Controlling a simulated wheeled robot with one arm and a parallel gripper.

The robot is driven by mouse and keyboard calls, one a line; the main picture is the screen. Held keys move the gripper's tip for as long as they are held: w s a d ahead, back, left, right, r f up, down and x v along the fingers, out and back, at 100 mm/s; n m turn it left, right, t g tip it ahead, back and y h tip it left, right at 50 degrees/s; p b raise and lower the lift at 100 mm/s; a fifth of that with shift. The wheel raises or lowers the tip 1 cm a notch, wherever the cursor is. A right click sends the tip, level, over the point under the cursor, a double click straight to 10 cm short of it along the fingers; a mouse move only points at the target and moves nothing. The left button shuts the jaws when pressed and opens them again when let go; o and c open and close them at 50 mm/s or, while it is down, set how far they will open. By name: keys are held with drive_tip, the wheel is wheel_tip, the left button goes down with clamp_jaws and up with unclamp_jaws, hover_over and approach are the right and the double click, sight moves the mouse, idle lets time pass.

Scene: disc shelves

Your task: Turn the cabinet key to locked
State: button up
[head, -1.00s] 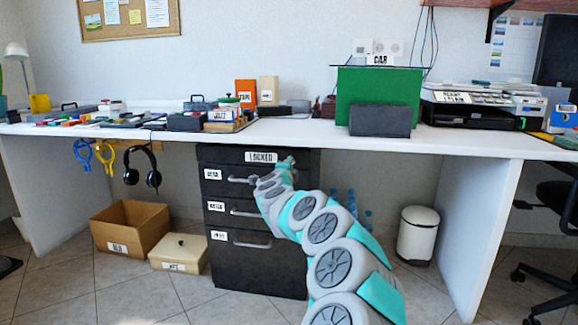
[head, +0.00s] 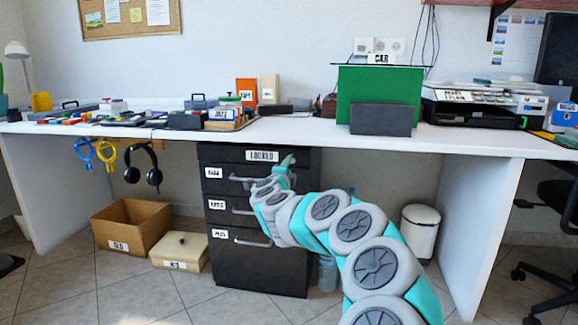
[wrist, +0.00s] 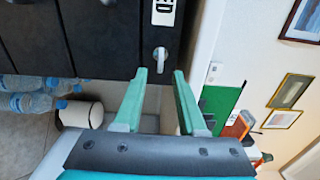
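The black cabinet (head: 255,268) stands under the white desk, with a white "LOCKED" label (head: 262,156) at its top. In the wrist view, part of that label (wrist: 164,12) shows on the dark front. A silver key or key-like knob (wrist: 160,56) sits beside the label, just ahead of my fingertips. My gripper (wrist: 161,73) is open and empty, with its two teal fingers on either side of the key's line, apart from it. In the head view, my gripper (head: 286,165) is at the cabinet's upper right, and the key cannot be made out there.
The desk top (head: 290,133) overhangs the cabinet. Drawer handles (head: 250,209) stick out from the front. A cardboard box (head: 130,229) and a cream box (head: 180,250) lie left on the floor. A white bin (head: 420,232) and water bottles (wrist: 30,103) are to the right.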

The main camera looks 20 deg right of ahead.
drive_tip(key=shift+v, duration=1.6)
drive_tip(key=shift+w, duration=0.1)
